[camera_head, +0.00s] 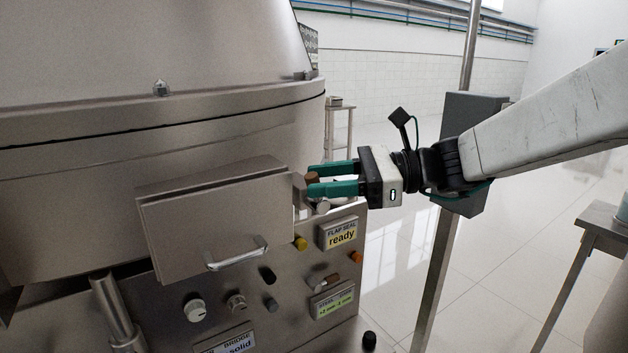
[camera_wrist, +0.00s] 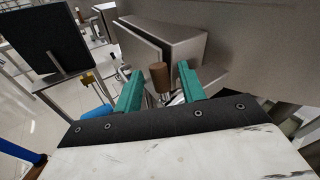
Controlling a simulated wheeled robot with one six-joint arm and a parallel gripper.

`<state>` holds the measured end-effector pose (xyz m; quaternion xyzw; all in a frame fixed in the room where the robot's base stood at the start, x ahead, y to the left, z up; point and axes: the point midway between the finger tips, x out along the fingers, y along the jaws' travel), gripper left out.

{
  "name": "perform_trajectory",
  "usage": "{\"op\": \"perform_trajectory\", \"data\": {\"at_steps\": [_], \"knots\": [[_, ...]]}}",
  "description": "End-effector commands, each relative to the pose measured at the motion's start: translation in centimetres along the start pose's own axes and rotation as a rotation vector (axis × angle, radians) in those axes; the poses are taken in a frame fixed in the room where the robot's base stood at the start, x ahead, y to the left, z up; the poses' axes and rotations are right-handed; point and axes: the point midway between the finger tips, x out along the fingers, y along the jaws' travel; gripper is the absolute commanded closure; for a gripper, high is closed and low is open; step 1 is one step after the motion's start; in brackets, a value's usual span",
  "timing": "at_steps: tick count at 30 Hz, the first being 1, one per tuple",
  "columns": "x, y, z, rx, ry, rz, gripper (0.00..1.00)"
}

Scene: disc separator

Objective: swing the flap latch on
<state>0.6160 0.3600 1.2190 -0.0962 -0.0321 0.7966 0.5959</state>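The flap (camera_head: 190,240) is a closed-looking metal cover with a bar handle (camera_head: 238,256) on the machine's front. At its right edge is the latch, with a brown knob (camera_head: 312,178). In the wrist view the knob (camera_wrist: 159,76) stands upright between my green fingers. My gripper (camera_head: 318,179) reaches in from the right, one finger on each side of the knob. In the wrist view my gripper (camera_wrist: 160,82) is open, with a gap showing on both sides of the knob. The latch's base is partly hidden by the fingers.
A label reading "FLAP SEAL ready" (camera_head: 340,233) is below the gripper, among several knobs and buttons on the panel. A metal post with a grey box (camera_head: 470,115) stands behind my arm. A table (camera_head: 605,222) is at the right. The floor between is clear.

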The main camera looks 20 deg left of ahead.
Motion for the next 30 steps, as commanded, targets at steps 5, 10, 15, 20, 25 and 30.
{"op": "perform_trajectory", "data": {"at_steps": [5,10,15,20,25,30], "knots": [[-3.3,-0.1,0.0,0.0,0.001,-0.004,0.6],[-5.3,-0.1,0.0,0.0,0.001,-0.003,0.6],[-5.8,0.0,0.0,0.0,0.001,0.0,0.6],[-5.8,0.0,0.0,-0.001,0.001,0.0,0.6],[-6.3,1.0,0.0,-0.035,0.036,0.011,1.0],[-9.4,6.6,-0.9,-0.229,0.242,0.088,1.0]]}}
